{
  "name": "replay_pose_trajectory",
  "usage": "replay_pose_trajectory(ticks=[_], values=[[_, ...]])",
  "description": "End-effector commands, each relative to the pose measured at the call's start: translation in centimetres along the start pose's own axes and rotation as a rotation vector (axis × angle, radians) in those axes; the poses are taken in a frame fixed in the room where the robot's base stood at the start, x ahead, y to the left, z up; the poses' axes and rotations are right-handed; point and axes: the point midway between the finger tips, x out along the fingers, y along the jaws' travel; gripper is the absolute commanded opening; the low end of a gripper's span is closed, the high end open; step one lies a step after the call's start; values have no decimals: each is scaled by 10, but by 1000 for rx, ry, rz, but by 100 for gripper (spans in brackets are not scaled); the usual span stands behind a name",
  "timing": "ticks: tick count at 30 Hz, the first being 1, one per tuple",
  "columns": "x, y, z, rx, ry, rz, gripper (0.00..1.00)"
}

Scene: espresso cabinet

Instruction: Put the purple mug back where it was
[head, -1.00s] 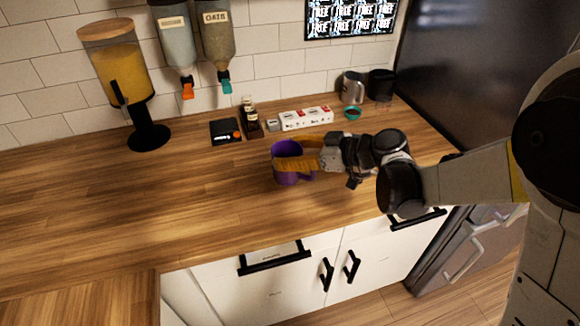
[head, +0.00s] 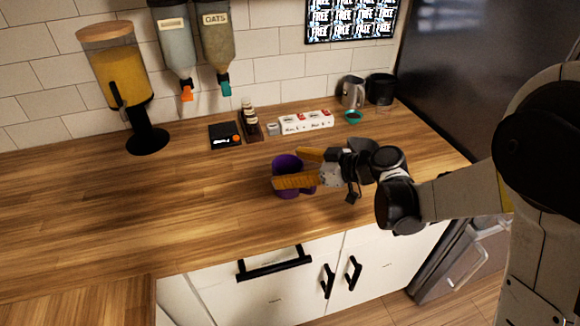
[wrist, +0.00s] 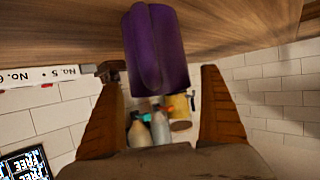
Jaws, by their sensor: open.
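The purple mug (head: 287,165) stands on the wooden counter in the head view, near the middle and back from the front edge. My gripper (head: 300,168) is open, with its orange fingers at the mug's right side; the near finger overlaps the mug in this view. In the wrist view, the mug (wrist: 158,48) is at top centre with its handle facing the camera. The open fingers (wrist: 162,105) lie to either side below it, with a visible gap to the mug. Part of the mug's lower side is hidden by the near finger in the head view.
Behind are a black scale (head: 225,134), a bottle rack (head: 251,122), a white numbered box (head: 306,122), a teal bowl (head: 353,117), a metal pitcher (head: 352,92) and a black container (head: 381,87). A juice dispenser (head: 120,80) stands left. The left counter is clear.

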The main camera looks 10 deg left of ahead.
Motion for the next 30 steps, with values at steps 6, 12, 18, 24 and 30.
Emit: replay_pose_trajectory(ticks=[6,12,18,24,30], values=[[-18,1,-5,1,0,3,92],[-64,1,-6,1,0,5,92],[-103,1,-4,1,0,3,92],[-120,0,-3,1,0,1,92],[-122,-1,-3,5,-4,2,92]])
